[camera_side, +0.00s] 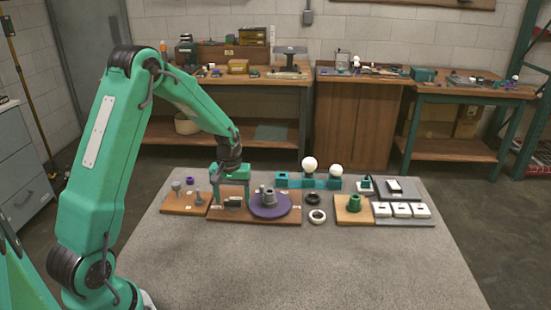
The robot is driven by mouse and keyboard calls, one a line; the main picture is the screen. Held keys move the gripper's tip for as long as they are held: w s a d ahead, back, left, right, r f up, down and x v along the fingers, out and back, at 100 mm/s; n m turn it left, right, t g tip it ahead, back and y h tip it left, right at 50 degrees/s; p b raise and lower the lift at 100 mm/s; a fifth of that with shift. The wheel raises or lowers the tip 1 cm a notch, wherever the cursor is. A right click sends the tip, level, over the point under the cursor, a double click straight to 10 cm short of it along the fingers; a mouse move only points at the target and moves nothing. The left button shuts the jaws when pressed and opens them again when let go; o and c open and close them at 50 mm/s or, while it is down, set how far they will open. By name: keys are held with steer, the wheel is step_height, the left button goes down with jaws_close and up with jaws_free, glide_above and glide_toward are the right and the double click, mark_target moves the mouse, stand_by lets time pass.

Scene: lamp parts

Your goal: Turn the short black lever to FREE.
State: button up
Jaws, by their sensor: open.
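A dark, short piece that looks like the black lever (233,204) sits on the wooden board (228,217), left of the purple disc (277,211). A grey fitting (269,197) stands on the disc. My gripper (231,198) points down over the left part of this board. Its green fingers are open and straddle the dark piece in the picture. I cannot tell if they touch it. The lever's exact angle and any FREE marking are too small to read, and the fingers partly hide that area.
A smaller wooden board with grey posts (185,203) lies to the left. Teal holders with white bulbs (309,165) stand behind. A black ring (313,199) and a white ring (317,216) lie to the right, before a board with a green part (354,204). The table's front is clear.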

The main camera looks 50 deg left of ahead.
mark_target(233, 200)
steer(key=shift+r, duration=0.15)
step_height(233, 200, up, 7)
steer(key=shift+r, duration=0.3)
stand_by(0.3)
steer(key=shift+d+r, duration=0.15)
steer(key=s+d+r+m+t, duration=0.2)
steer(key=s+d+r+m, duration=0.3)
steer(key=d+r, duration=0.45)
steer(key=s+d+r+m+t, duration=0.1)
steer(key=s+d+r+m, duration=0.1)
steer(key=s+d, duration=0.2)
steer(key=s+d+r+m+t, duration=0.2)
steer(key=s+d, duration=0.2)
steer(key=s, duration=0.6)
steer(key=shift+r+t, duration=0.25)
steer(key=shift+t, duration=0.05)
steer(key=shift+d, duration=0.1)
steer(key=shift+c, duration=0.4)
